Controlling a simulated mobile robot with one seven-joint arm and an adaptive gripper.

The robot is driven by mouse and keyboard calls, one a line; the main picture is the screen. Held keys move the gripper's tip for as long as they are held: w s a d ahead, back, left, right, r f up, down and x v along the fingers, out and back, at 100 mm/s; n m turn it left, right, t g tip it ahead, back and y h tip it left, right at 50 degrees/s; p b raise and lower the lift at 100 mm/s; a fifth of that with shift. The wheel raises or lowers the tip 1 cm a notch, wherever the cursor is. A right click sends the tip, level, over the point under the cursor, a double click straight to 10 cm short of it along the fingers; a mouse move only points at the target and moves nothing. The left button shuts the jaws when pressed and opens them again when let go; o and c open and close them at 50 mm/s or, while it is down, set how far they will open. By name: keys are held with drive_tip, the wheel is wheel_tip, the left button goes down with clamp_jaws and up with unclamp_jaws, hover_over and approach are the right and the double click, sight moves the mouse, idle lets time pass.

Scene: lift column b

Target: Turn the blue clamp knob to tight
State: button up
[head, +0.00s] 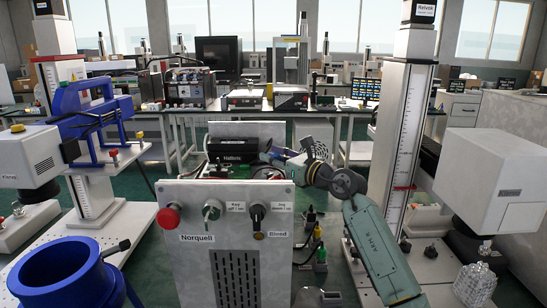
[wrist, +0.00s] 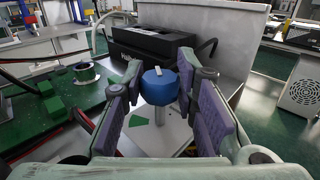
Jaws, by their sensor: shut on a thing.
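The blue clamp knob (wrist: 160,88) shows in the wrist view, with a pale bar or mark on its top. It stands on a pale post over a grey plate. My gripper (wrist: 161,80) has one finger on each side of the knob and is shut on it. In the head view my gripper (head: 272,158) reaches in from the right, behind the upright control panel (head: 196,272). I cannot make out the knob in the head view. No tight or loose marking is readable.
A black box (wrist: 150,44) stands just behind the knob, beside a grey upright plate (wrist: 222,42). A white column (head: 397,130) stands right of my arm; a blue clamp frame (head: 75,104) is at left.

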clamp_jaws()
drive_tip(key=shift+f+n+g+y+b, duration=0.15)
drive_tip(key=shift+n+g+y+b, duration=0.2)
drive_tip(key=shift+g+b, duration=0.2)
drive_tip(key=shift+w+n+y+b, duration=0.1)
drive_tip(key=shift+n+y+b, duration=0.15)
drive_tip(key=shift+b, duration=0.1)
drive_tip(key=shift+n+g+y+b, duration=0.3)
drive_tip(key=shift+n+g+y, duration=0.35)
drive_tip(key=shift+g, duration=0.4)
drive_tip(key=n+g, duration=0.1)
drive_tip(key=n+g+y+p, duration=0.1)
drive_tip(key=g, duration=0.1)
drive_tip(key=shift+r+y, duration=0.25)
drive_tip(key=shift+r, duration=0.1)
drive_tip(key=shift+n+g+y+p, duration=0.4)
drive_tip(key=shift+n+g+p, duration=0.35)
drive_tip(key=shift+g+p, duration=0.15)
drive_tip(key=shift+a+n+g+p, duration=0.1)
drive_tip(key=shift+n+g+p, duration=0.3)
drive_tip(key=shift+g+p, duration=0.2)
drive_tip(key=shift+f+n+g+p, duration=0.25)
drive_tip(key=shift+n+g+p, duration=0.25)
drive_tip(key=shift+g, duration=0.3)
